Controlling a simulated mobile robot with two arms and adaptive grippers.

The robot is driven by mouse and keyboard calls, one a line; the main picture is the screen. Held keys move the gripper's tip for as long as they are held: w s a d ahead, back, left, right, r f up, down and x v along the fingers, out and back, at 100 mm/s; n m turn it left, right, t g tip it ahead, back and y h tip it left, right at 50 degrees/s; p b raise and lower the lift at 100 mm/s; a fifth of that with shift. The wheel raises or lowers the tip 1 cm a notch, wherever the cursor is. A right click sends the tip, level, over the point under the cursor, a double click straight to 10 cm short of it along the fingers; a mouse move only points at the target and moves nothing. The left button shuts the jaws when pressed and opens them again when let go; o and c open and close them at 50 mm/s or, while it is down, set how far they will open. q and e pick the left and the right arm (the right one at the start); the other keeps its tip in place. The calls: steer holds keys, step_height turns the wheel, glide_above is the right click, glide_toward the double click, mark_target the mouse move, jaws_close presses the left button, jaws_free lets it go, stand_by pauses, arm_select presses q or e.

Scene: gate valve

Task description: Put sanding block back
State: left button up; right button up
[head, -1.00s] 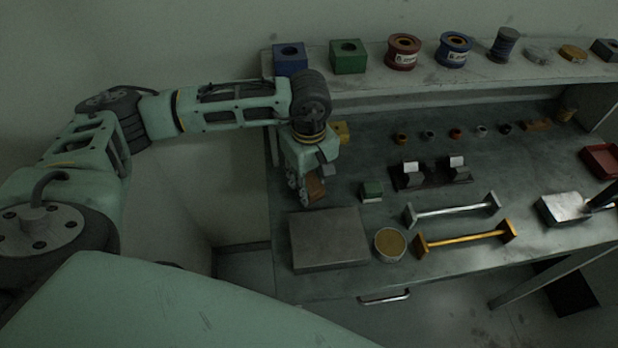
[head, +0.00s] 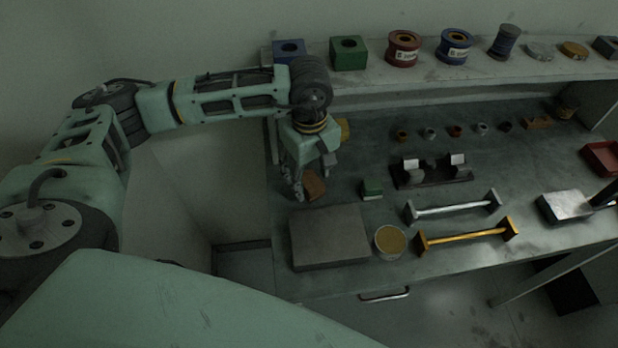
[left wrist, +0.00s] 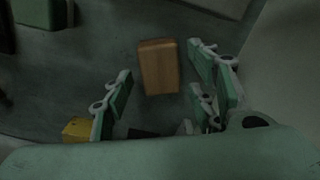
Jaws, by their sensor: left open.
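The sanding block, apparently the brown block (head: 315,187), lies on the bench near its left end, behind the grey slab. In the left wrist view the brown block (left wrist: 158,66) shows between the spread fingers, with a gap on both sides. My left gripper (head: 308,176) is open and sits just over and behind the block; its fingers hide part of it in the head view. I see no contact between fingers and block. My right gripper cannot be made out.
A grey slab (head: 329,238) and a round tin (head: 390,241) stand in front of the block. A small green block (head: 371,189) is to its right, a yellow block (head: 344,130) behind. A shelf (head: 400,74) with spools runs along the back.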

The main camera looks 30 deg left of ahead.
mark_target(309, 177)
arm_select(q)
step_height(309, 177, up, 10)
steer(key=b, duration=0.2)
steer(key=shift+r, duration=0.15)
stand_by(1.3)
